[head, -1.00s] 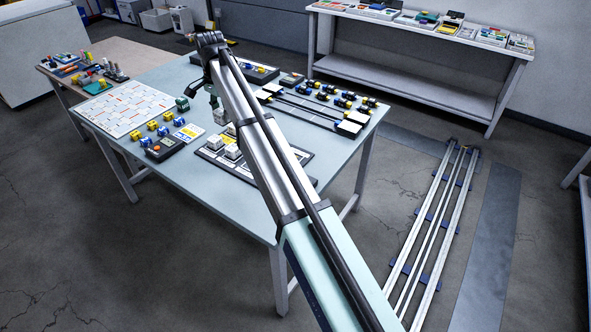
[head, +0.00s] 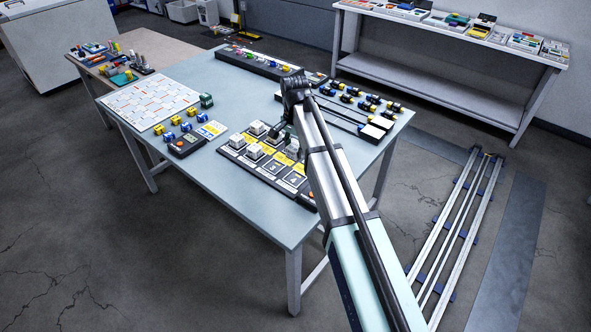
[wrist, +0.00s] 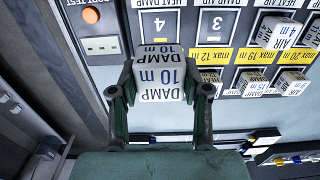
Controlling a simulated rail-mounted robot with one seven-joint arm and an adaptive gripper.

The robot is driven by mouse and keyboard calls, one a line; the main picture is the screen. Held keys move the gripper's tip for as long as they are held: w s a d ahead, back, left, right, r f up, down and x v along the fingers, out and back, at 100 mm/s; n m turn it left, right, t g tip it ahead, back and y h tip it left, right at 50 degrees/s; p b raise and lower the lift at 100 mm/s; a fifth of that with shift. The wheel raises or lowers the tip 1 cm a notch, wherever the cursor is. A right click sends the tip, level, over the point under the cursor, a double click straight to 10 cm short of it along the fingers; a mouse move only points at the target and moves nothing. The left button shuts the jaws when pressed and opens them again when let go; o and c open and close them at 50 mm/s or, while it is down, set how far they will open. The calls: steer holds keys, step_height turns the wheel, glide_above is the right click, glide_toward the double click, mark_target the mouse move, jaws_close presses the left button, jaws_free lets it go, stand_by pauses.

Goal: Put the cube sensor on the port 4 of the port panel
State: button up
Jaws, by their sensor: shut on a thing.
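My gripper (wrist: 161,76) is shut on the cube sensor (wrist: 160,72), a white cube marked "DAMP 10 m", one finger on each side. In the wrist view the cube overlaps the near edge of the port 4 plate (wrist: 154,23); whether they touch I cannot tell. The "4" and "HEAT DAMP" label show upside down there. In the head view port 4 (head: 295,180) looks empty on the port panel (head: 257,180).
Port 3 (wrist: 217,23) is empty beside port 4. An orange test button (wrist: 90,15) sits on the other side. More cubes (wrist: 278,32) occupy the panel. The table (head: 240,215) is clear in front of the panel.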

mark_target(295, 179)
step_height(295, 179, down, 11)
steer(key=shift+r+p, duration=0.15)
steer(key=shift+p, duration=0.75)
steer(key=o, duration=1.1)
steer(key=shift+o, duration=0.2)
step_height(295, 179, up, 12)
steer(key=b, duration=0.3)
